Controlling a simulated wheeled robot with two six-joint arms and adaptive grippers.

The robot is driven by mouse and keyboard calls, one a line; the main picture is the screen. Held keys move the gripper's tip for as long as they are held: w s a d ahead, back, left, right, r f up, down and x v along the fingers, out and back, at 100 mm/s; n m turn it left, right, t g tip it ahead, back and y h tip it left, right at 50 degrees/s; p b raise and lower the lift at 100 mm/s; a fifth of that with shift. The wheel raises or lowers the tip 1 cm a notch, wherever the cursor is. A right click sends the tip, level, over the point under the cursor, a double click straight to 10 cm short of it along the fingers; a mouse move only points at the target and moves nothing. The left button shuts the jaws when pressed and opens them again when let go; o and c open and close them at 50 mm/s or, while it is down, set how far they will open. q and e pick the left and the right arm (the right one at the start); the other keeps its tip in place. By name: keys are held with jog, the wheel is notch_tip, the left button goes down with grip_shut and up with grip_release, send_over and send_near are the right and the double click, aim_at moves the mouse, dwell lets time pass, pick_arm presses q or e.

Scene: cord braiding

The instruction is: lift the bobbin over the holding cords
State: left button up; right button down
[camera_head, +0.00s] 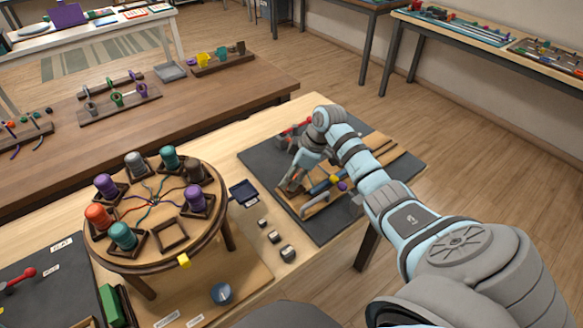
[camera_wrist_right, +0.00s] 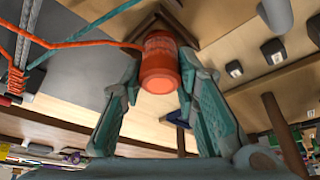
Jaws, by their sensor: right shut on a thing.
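In the wrist view an orange bobbin (camera_wrist_right: 160,62) sits between the fingertips of my right gripper (camera_wrist_right: 158,75), which is shut on it. An orange cord (camera_wrist_right: 90,43) runs left from it. In the head view my right gripper (camera_head: 292,182) is over the dark mat, and I cannot make out a bobbin in it. The round wooden stand (camera_head: 165,262) carries an orange bobbin (camera_head: 97,216), teal bobbins (camera_head: 122,236), purple bobbins (camera_head: 195,198) and a grey bobbin (camera_head: 135,164). Its front holder (camera_head: 172,237) is empty. Holding cords (camera_head: 150,203) meet near its middle. My left gripper is out of view.
Right of the stand lie a dark blue tray (camera_head: 242,192) and small grey weights (camera_head: 287,254). A dark mat (camera_head: 258,160) with a wooden tool board is under my right arm. A blue round object (camera_head: 221,293) stands at the front.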

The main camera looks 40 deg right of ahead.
jog(key=c, duration=1.2)
grip_release()
jog(key=shift+o, duration=0.2)
jog(key=v, duration=1.2)
jog(key=shift+w, duration=0.1)
